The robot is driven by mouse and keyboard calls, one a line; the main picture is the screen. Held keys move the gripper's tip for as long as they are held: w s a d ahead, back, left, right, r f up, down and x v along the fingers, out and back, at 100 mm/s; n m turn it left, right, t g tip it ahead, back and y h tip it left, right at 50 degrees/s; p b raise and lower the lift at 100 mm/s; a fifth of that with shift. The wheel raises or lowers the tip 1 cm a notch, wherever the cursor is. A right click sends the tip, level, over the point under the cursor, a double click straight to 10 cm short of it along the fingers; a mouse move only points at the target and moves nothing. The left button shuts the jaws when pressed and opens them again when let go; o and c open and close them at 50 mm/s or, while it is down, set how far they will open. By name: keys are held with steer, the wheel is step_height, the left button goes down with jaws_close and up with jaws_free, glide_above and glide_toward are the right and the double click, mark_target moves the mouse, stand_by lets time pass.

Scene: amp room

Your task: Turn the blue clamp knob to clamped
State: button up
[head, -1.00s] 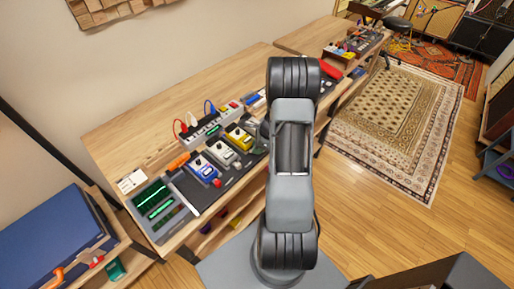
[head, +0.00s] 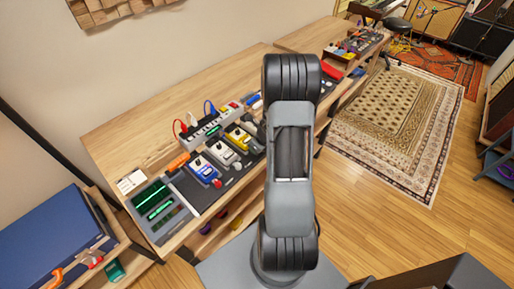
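I cannot make out a blue clamp knob for certain. A small blue item (head: 256,102) lies on the wooden bench just left of my arm, too small to identify. A blue pedal (head: 203,169) sits on the dark board with a white pedal (head: 222,153) and a yellow pedal (head: 240,138) beside it. My arm stands upright in the middle of the view and hides part of the bench. My gripper does not show; the arm's links may cover it.
A grey unit with green screens (head: 155,203) stands at the bench's near left end. A white-topped box with cables (head: 203,130) sits behind the pedals. A blue case (head: 45,240) is at the lower left. Open floor and a patterned rug (head: 395,125) lie to the right.

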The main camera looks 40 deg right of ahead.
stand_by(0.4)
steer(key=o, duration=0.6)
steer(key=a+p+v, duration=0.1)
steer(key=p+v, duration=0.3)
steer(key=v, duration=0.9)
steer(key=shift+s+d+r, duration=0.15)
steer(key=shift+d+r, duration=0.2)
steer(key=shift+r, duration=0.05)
